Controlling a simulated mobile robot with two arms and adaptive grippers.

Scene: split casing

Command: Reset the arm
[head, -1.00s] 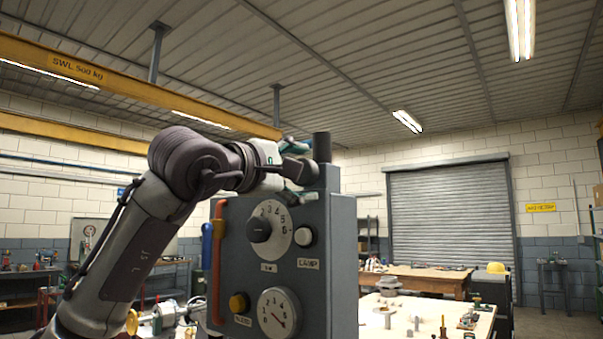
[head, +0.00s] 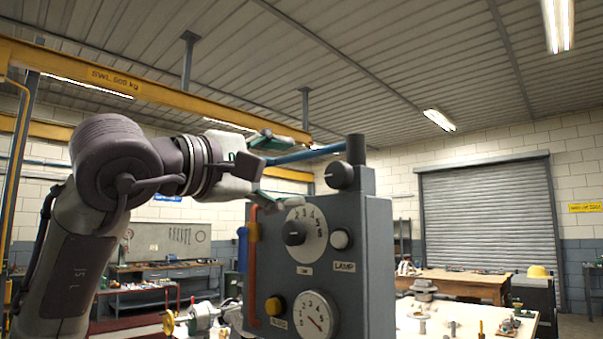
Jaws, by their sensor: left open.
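My left gripper (head: 268,168) is in the head view, at the upper left of a grey control box (head: 378,265). Its two green-tipped fingers are spread apart, with nothing seen held between them. The arm comes in from the left, bent at a large dark joint. A blue bar (head: 312,153) shows between the gripper and the dark post (head: 355,149) on top of the box; I cannot tell whether a finger touches it. My right gripper is not in view.
An orange pipe (head: 253,270) and a blue handle (head: 242,248) stand along the box's left side. A bench with small parts (head: 460,318) lies to the right. A yellow overhead beam (head: 150,90) crosses behind the arm.

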